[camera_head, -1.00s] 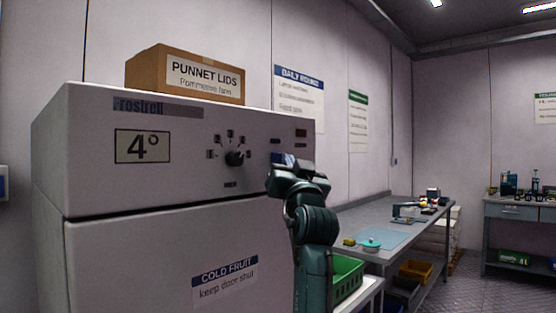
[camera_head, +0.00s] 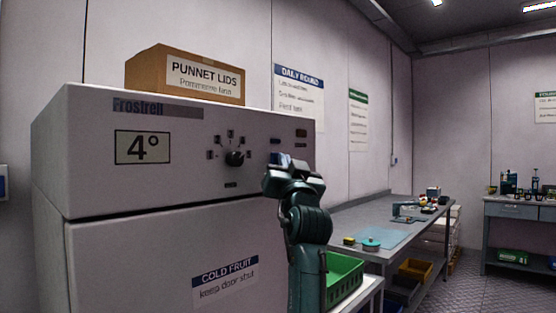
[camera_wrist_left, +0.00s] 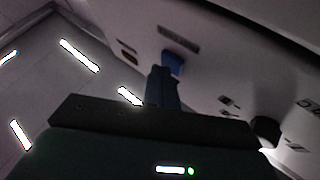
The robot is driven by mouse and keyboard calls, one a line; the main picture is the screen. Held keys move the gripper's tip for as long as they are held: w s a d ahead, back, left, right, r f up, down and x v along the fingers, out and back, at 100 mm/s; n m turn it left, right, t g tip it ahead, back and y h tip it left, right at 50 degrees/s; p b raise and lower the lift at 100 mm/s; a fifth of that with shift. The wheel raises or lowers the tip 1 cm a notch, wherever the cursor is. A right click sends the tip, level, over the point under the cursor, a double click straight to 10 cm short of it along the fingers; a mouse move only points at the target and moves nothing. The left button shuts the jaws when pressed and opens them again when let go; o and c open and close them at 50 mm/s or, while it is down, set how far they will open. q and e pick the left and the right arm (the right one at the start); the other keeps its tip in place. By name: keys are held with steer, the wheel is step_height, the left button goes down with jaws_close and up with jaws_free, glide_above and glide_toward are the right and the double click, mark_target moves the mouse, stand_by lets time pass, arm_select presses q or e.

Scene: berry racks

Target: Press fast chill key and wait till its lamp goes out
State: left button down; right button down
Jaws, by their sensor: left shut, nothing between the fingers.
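The cold cabinet (camera_head: 85,150) has a control panel with a dark knob (camera_head: 235,158) and a blue key (camera_head: 275,158). A small brown lamp (camera_head: 301,133) sits above and right of the key and shows no bright glow. My left gripper (camera_head: 287,161) is shut and empty in front of the panel, just right of the key and partly over it. In the left wrist view the shut fingers (camera_wrist_left: 161,85) end at the lower edge of the blue key (camera_wrist_left: 173,63). I cannot tell whether they touch it. My right gripper is in neither view.
A cardboard box marked PUNNET LIDS (camera_head: 186,75) stands on the cabinet. A green crate (camera_head: 344,278) is right of my left arm. A grey bench (camera_head: 375,218) with small items runs along the wall behind it. Open floor lies at the right.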

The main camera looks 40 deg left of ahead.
arm_select(q)
steer(key=shift+a, duration=0.25)
stand_by(0.4)
steer(key=shift+d, duration=0.85)
steer(key=d, duration=0.1)
steer(key=d+b, duration=0.1)
steer(key=d, duration=0.1)
steer(key=d+b, duration=0.1)
steer(key=d, duration=0.1)
steer(key=shift+s, duration=0.25)
stand_by(0.5)
